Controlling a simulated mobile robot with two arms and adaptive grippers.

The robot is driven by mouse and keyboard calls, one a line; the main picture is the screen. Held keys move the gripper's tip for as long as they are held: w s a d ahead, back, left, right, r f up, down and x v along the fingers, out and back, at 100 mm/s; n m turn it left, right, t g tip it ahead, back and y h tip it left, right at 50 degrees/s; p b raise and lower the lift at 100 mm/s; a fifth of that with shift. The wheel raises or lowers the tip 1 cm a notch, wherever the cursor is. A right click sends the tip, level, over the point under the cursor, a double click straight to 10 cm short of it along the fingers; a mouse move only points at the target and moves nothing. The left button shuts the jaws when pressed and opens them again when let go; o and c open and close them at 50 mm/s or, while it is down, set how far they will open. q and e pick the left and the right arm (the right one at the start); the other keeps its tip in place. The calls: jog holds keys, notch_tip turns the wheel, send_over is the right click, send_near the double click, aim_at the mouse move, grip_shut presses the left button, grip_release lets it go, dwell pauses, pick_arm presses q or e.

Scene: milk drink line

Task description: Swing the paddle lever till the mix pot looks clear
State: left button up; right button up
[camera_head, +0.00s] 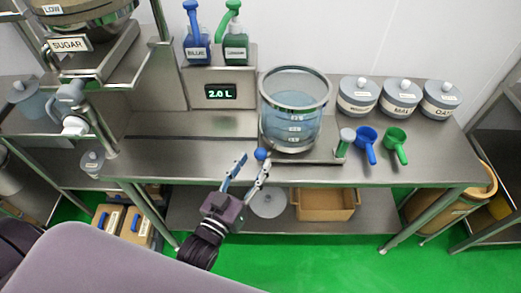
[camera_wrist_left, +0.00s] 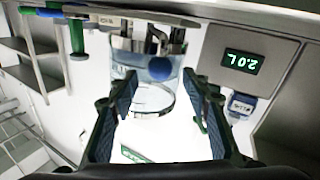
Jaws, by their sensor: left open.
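The mix pot (camera_head: 292,118) is a clear, metal-rimmed vessel on the bench, with bluish see-through liquid and level labels on its front. It also shows in the left wrist view (camera_wrist_left: 142,92). A blue ball knob (camera_head: 261,154), which looks like the paddle lever's end, sits low at the pot's front left; in the left wrist view the knob (camera_wrist_left: 160,68) appears between my fingers. My left gripper (camera_head: 252,164) is open and empty in front of the bench edge, its fingertips close to the knob. Whether they touch it I cannot tell. My right gripper is out of view.
A display (camera_head: 221,92) reads 2.0 L, below a blue bottle (camera_head: 197,50) and a green bottle (camera_head: 236,52). Right of the pot are a blue scoop (camera_head: 367,140), a green scoop (camera_head: 396,140) and lidded canisters (camera_head: 400,98). A sugar hopper (camera_head: 85,15) stands left.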

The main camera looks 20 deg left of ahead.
aim_at(257, 158)
pick_arm(q)
jog(key=shift+w+d+f+p, duration=0.1)
jog(key=shift+w+d+p, duration=0.1)
jog(key=shift+w, duration=0.95)
jog(key=shift+w+d+p, duration=0.15)
jog(key=shift+w, duration=1)
jog(key=shift+w, duration=0.1)
grip_shut()
